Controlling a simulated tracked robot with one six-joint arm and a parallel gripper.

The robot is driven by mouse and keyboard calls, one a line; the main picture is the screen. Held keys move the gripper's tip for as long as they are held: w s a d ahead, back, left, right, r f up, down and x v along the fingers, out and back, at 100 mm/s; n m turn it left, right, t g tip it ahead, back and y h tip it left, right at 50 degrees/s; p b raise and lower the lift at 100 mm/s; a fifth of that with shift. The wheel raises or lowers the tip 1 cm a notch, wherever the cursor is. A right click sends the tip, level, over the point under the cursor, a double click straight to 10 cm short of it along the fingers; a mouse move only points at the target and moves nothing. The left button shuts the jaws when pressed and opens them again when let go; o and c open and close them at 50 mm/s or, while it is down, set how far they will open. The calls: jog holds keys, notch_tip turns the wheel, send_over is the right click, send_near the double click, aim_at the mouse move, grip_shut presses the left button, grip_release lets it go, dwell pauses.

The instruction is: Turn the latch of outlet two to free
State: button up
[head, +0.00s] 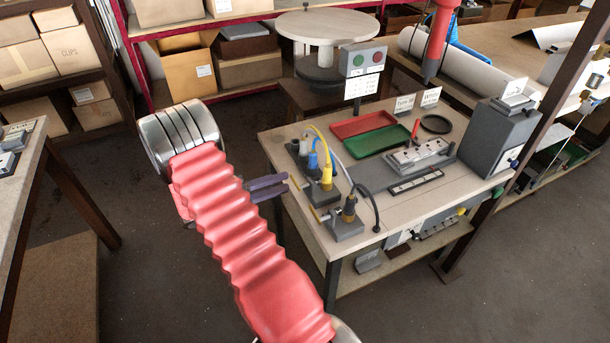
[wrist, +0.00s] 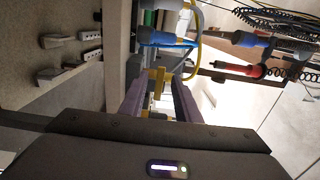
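A row of grey outlet boxes with upright plugs stands along the table's left edge in the head view. The box with the yellow plug (head: 326,178) has a thin yellow latch lever (head: 293,182) sticking out to the left. The front box (head: 345,231) has a brass-coloured plug and a similar lever (head: 319,214). I cannot read which outlet is number two. My gripper (head: 286,182) has purple fingers pointing at the row from the left. In the wrist view the fingers (wrist: 158,88) are apart, with a yellow piece (wrist: 157,73) between or just beyond their tips; contact cannot be told.
The table (head: 395,213) also holds a red tray (head: 362,124), a green tray (head: 374,140), a white socket strip (head: 418,153) and a grey machine (head: 500,135). Cables arch over the outlets. A red tool (head: 438,40) hangs above. Floor left of the table is clear.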

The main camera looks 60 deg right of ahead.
jog(key=x, duration=0.8)
jog(key=shift+s+d, duration=0.15)
jog(key=shift+d, duration=0.15)
jog(key=shift+c, duration=0.5)
grip_shut()
